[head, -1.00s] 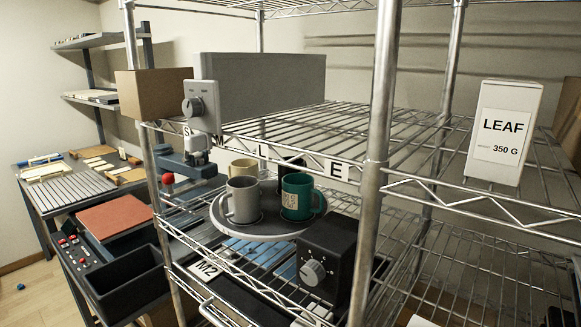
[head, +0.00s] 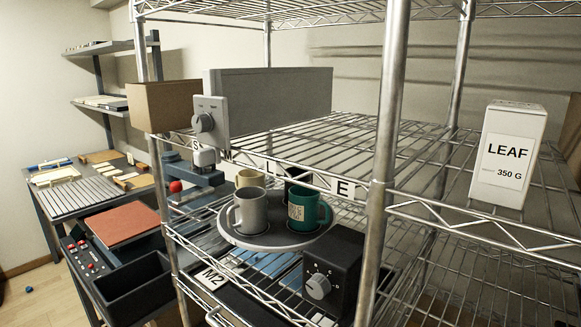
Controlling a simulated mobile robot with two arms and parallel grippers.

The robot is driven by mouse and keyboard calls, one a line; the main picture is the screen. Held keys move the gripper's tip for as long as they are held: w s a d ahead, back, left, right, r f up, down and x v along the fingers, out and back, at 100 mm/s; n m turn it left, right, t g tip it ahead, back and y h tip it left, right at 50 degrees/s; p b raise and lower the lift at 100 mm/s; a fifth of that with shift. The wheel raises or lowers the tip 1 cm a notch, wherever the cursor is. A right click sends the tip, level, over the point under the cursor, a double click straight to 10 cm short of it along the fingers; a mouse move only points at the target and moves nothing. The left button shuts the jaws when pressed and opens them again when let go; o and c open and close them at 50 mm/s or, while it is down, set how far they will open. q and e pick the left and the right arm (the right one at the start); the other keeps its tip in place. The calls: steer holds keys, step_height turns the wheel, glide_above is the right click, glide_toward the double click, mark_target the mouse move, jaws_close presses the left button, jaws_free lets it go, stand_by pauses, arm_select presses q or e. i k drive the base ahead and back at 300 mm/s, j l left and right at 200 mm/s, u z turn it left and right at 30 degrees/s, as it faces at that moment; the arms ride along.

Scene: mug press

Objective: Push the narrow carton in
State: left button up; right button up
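A tall, narrow white carton (head: 507,155) labelled LEAF 350 G stands upright on the wire shelf at the right. Its base is close to the shelf's front rail (head: 470,218). Neither of my grippers is in view, and nothing touches the carton's visible faces.
A metal post (head: 388,130) stands left of the carton. A grey box with a dial (head: 270,103) and a brown box (head: 175,106) stand farther left. Below, a round tray (head: 265,240) holds several mugs beside a black dial box (head: 332,270). The shelf behind the carton looks clear.

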mark_target(155, 107)
steer(key=j+u, duration=0.1)
steer(key=j, duration=0.35)
steer(key=i+j+u, duration=0.15)
steer(key=j, duration=0.25)
steer(key=i+j+z, duration=0.25)
steer(key=i+j, duration=0.25)
steer(key=j, duration=0.25)
